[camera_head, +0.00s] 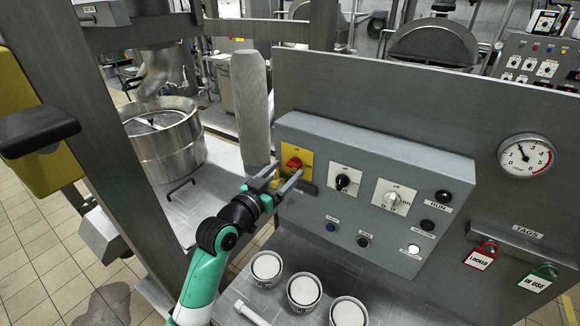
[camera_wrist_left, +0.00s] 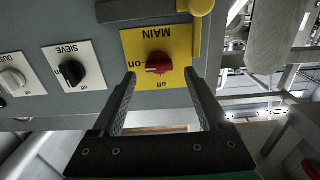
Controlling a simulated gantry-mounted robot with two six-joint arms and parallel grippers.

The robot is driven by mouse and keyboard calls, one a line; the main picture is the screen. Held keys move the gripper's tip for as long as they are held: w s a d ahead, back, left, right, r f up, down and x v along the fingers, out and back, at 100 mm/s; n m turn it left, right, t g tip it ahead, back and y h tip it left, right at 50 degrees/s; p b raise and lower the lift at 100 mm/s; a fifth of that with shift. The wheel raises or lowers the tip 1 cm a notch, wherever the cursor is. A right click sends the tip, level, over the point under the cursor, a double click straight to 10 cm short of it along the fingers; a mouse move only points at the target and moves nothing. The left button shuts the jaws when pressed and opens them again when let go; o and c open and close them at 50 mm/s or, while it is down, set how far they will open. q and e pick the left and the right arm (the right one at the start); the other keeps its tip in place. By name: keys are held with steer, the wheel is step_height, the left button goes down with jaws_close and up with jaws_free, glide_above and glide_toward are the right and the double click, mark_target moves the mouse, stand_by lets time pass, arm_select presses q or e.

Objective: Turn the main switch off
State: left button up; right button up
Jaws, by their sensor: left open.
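The main switch is a red knob (camera_head: 293,163) on a yellow plate (camera_head: 304,155) at the left end of the grey control box. The red knob also shows in the left wrist view (camera_wrist_left: 158,63), upside down, with "on" at its left and "off" below it. The knob seems to point toward "on". My left gripper (camera_head: 287,174) is open in front of the plate. In the left wrist view its fingertips (camera_wrist_left: 159,75) stand on either side of the knob. My right gripper is not in view.
The sieve switch (camera_head: 343,183) and a white-knobbed switch (camera_head: 393,199) sit to the right on the grey box (camera_head: 300,125). Several buttons lie around them. White-topped pots (camera_head: 304,290) stand below. A steel mixer bowl (camera_head: 165,150) stands at left, and tagged padlocks (camera_head: 482,257) hang at right.

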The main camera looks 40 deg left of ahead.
mark_target(294, 165)
arm_select(q)
steer(key=shift+w+a, duration=0.2)
steer(key=shift+w, duration=1.25)
jaws_close()
